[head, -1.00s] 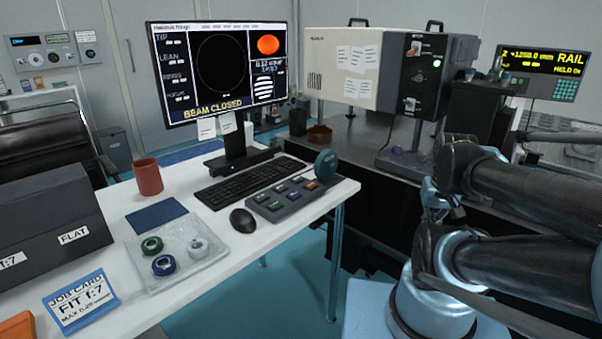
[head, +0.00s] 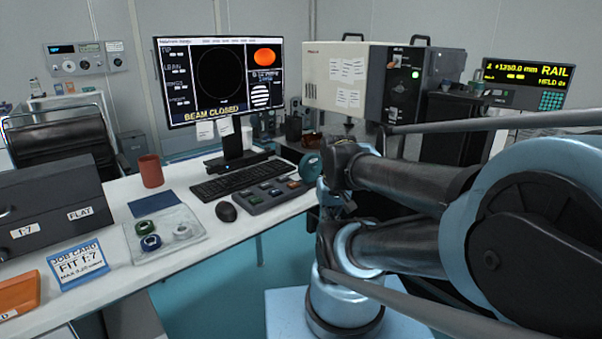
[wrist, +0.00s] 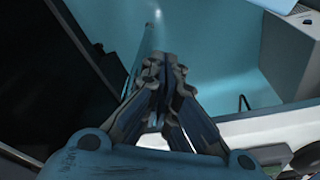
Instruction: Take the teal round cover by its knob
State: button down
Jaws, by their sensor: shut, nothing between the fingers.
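A dark teal round disc (head: 309,166) stands on edge at the right end of the button pad on the white desk. It is the nearest match to the teal round cover; I cannot make out a knob on it, and my arm is close to its right side in the picture. My gripper (wrist: 166,62) is shut and empty in the wrist view, over teal floor. The cover does not show there.
The white desk (head: 120,205) holds a keyboard (head: 235,181), a mouse (head: 226,212), a red-brown mug (head: 151,171) and a monitor (head: 222,80). The tray (head: 165,250) lies near its front edge. A large instrument box (head: 345,85) stands behind. My arm hides much of the right side.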

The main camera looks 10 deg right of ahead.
aim_at(310, 167)
jog(key=u, duration=0.8)
jog(key=k, duration=2.15)
jog(key=z, duration=0.85)
jog(key=i, duration=1)
jog(key=u, duration=0.05)
